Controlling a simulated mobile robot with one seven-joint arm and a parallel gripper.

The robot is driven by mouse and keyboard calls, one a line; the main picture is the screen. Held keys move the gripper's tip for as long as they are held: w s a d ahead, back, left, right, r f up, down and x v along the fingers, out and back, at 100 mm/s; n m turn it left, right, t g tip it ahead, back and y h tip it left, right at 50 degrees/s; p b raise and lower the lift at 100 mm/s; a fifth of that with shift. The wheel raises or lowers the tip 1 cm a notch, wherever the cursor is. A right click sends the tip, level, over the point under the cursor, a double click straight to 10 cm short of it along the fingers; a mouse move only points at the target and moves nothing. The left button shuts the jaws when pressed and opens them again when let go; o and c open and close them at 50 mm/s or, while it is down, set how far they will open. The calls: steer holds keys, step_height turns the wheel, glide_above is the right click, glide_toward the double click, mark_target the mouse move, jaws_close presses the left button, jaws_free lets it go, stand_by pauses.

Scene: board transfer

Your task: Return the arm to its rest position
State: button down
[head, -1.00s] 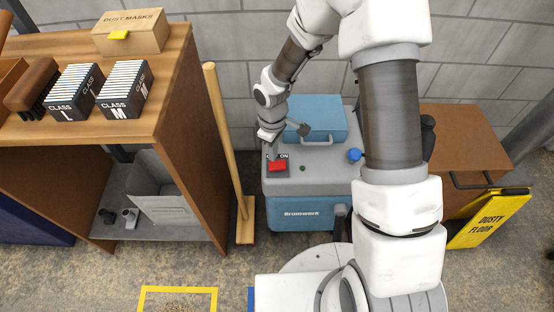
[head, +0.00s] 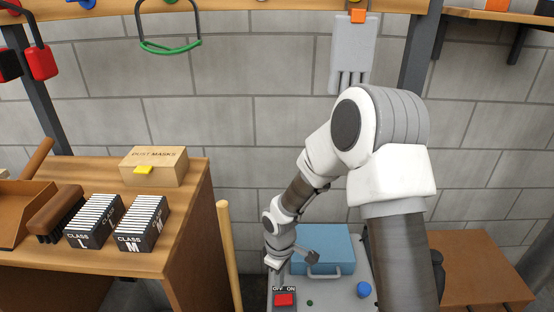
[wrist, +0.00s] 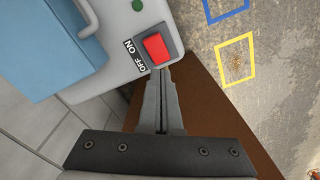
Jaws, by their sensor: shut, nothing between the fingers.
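My gripper (wrist: 162,100) is shut and empty in the wrist view, its fingertips close to the red switch (wrist: 156,48) marked OFF and ON. I cannot tell whether they touch it. In the head view my gripper (head: 277,278) points down just above the same red switch (head: 284,299), on the grey top of a blue-lidded machine (head: 340,275). My arm is bent, reaching forward and down from the right.
A wooden bench (head: 195,215) with a dust mask box (head: 153,167), a brush (head: 57,208) and filter boxes (head: 142,223) stands left. A broom handle (head: 229,250) stands beside it. A brown cabinet (head: 480,270) is right. A grey glove (head: 352,55) hangs above.

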steer(key=s+d+r+m+t+h, duration=0.1)
steer(key=s+d+r+m, duration=0.2)
steer(key=r, duration=0.8)
steer(key=s+d+r+m+t, duration=0.1)
steer(key=d+r+m+t, duration=0.15)
steer(key=d+r, duration=0.6)
steer(key=s+r+m+t+y, duration=0.15)
steer(key=s+r+m, duration=0.45)
steer(key=s+r, duration=0.75)
step_height(320, 180, up, 16)
steer(key=s+p, duration=0.1)
steer(key=p, duration=1.6)
steer(key=shift+d+r+t, duration=0.25)
steer(key=shift+d+t, duration=0.05)
steer(key=shift+d, duration=0.15)
steer(key=shift+s+h, duration=0.1)
steer(key=shift+h, duration=0.15)
